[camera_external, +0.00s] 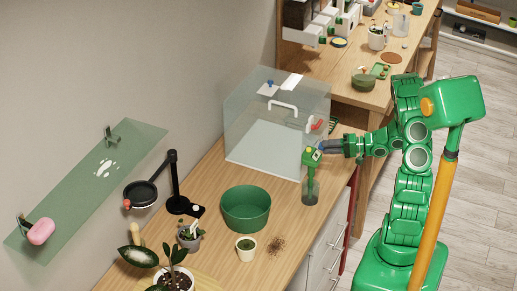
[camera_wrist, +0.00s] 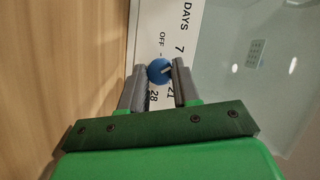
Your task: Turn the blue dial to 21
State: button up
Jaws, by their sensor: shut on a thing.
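The blue dial (camera_wrist: 159,70) sits on a white panel (camera_wrist: 148,30) in the wrist view. The panel bears DAYS, OFF, 7, 21 and 28; the right finger covers part of the scale. A pale mark on the dial lies toward its right side, between the 7 and 21 sides; I cannot read an exact setting. My gripper (camera_wrist: 157,74) is shut on the dial, one finger on each side. In the external view my gripper (camera_external: 323,148) is beside the front right corner of the clear box, at a green-topped bottle (camera_external: 310,190). I cannot make out the held dial there.
The clear box (camera_external: 262,125) stands on the wooden counter (camera_external: 222,172). A second bench (camera_external: 350,90) is behind.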

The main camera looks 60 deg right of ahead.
jog(key=shift+d, duration=0.1)
jog(key=o, duration=1)
jog(key=shift+o, duration=0.2)
jog(key=shift+s, duration=0.1)
jog(key=shift+v, duration=3.75)
